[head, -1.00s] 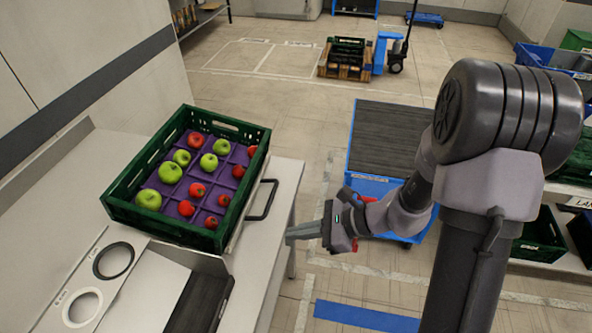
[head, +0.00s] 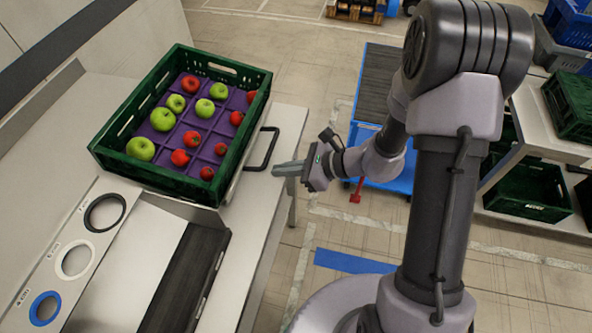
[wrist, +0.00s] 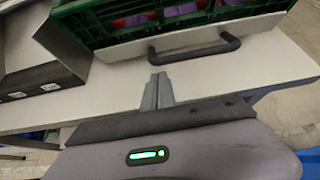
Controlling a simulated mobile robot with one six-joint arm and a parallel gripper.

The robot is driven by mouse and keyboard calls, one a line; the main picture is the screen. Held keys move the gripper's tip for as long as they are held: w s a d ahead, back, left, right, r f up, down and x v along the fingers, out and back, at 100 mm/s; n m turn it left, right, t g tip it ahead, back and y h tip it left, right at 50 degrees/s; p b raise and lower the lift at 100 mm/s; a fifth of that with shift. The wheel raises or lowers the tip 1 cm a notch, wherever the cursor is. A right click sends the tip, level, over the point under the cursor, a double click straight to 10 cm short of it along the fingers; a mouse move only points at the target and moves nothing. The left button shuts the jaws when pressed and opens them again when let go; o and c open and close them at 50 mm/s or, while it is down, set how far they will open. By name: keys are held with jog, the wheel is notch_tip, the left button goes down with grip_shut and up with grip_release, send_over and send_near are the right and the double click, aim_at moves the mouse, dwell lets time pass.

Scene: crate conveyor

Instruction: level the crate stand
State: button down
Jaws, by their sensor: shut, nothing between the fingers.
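The crate stand shows as a light plate under the green crate, with a dark bar handle (head: 264,149) on its right side. The green crate (head: 232,72) holds a purple tray insert with green apples and red fruit, and it looks tilted on the stand. My gripper (head: 276,170) is shut and empty, its fingertips just in front of the handle and apart from it. In the wrist view the closed fingers (wrist: 157,92) point toward the handle (wrist: 195,48), which lies ahead and slightly right. The stand's underside is hidden.
The white counter (head: 292,122) has round holes with black, white and blue rings (head: 45,307) at front left. A dark conveyor strip (head: 180,285) runs beside them. A blue cart (head: 372,100) stands behind my arm. Shelves with green crates (head: 527,190) are at right.

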jog(key=shift+x, duration=1.4)
